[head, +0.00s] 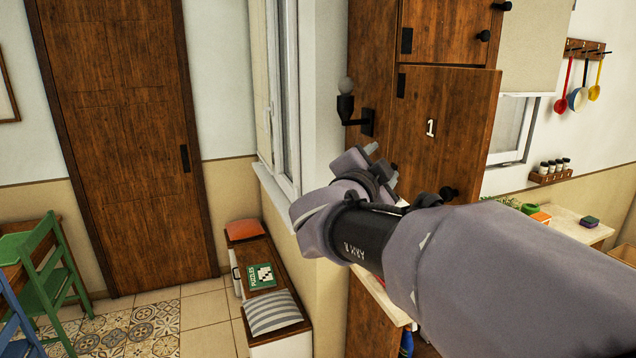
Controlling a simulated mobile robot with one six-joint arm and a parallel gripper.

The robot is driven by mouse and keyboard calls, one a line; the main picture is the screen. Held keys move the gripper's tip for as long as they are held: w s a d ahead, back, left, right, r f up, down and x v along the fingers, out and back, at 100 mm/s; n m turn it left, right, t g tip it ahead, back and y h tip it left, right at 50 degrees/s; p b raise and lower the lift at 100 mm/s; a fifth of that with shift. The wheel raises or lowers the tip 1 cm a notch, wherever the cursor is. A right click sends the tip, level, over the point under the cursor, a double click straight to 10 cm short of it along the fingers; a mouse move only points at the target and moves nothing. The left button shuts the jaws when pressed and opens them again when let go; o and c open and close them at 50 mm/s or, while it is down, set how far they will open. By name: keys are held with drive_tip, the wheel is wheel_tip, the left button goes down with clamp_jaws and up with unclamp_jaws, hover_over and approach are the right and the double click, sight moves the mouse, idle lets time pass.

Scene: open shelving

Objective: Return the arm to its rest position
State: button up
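My arm (490,245) reaches in from the lower right, wrapped in a grey-mauve cover with a black wrist section. My gripper (381,165) is at its far end, near the middle of the picture, in front of the wooden cabinet. Its two light grey fingertips show apart from each other, so it looks open. I see nothing held between them. The wrist hides part of the gripper.
A wooden cabinet (455,120) marked 1 stands behind the gripper, with a wall lamp (347,100) on its side. A low bench (262,262) with cushions and a puzzle box is below left. A green chair (48,280) stands far left. Tiled floor (200,310) is clear.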

drive_tip(key=s+a+f+n+g+y+b, duration=0.25)
drive_tip(key=s+f+n+y, duration=0.25)
drive_tip(key=s+f, duration=0.25)
drive_tip(key=s+a+f+n+g+y+b, duration=0.1)
drive_tip(key=s+a+f+n+y+b, duration=0.1)
drive_tip(key=s+a+f+n+y, duration=0.35)
drive_tip(key=s+d+f+g+b, duration=0.1)
drive_tip(key=s+d+f+g, duration=0.1)
drive_tip(key=s+f, duration=0.7)
drive_tip(key=s+d+f+g+b, duration=0.1)
drive_tip(key=s+f+g, duration=0.3)
drive_tip(key=s+f, duration=0.5)
drive_tip(key=s+d, duration=0.1)
drive_tip(key=s, duration=0.2)
drive_tip(key=shift+d+f+g+h, duration=0.15)
drive_tip(key=shift+d+g+h, duration=0.2)
